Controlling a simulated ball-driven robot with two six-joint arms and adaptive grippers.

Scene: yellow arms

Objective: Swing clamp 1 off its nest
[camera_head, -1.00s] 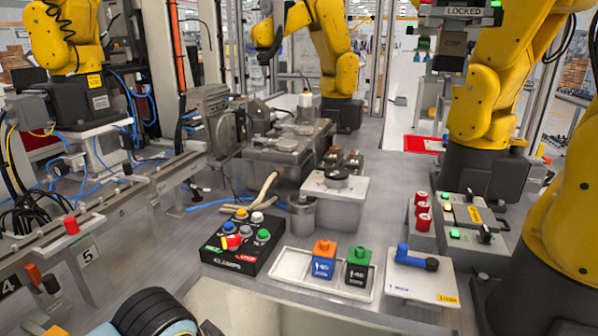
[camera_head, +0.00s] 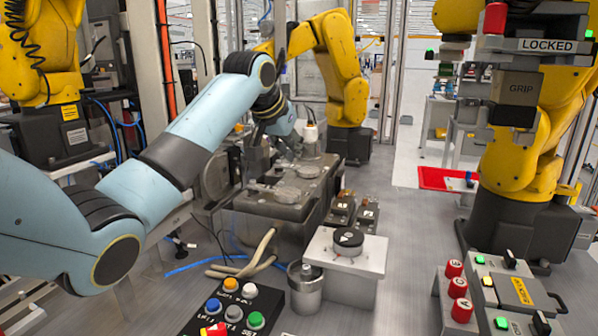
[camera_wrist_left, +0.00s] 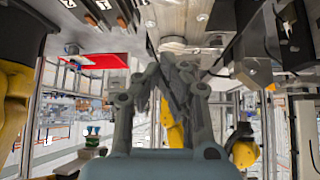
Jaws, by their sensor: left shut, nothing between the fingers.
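A dark grey metal fixture (camera_head: 262,224) stands mid-table in the head view, with round discs (camera_head: 285,195) on top that look like nests. I cannot read which clamp is clamp 1; dark metal parts at the back of the fixture are partly covered by my left arm. My left gripper (camera_head: 290,151) is at the far end of the fixture, small and partly hidden behind my wrist. In the left wrist view its fingers (camera_wrist_left: 166,72) are together with nothing between them. Whether they touch any part of the fixture cannot be told. My right gripper is not in view.
Yellow robot arms (camera_head: 340,65) stand behind and at right. Red cylinders (camera_head: 459,288) stand front right.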

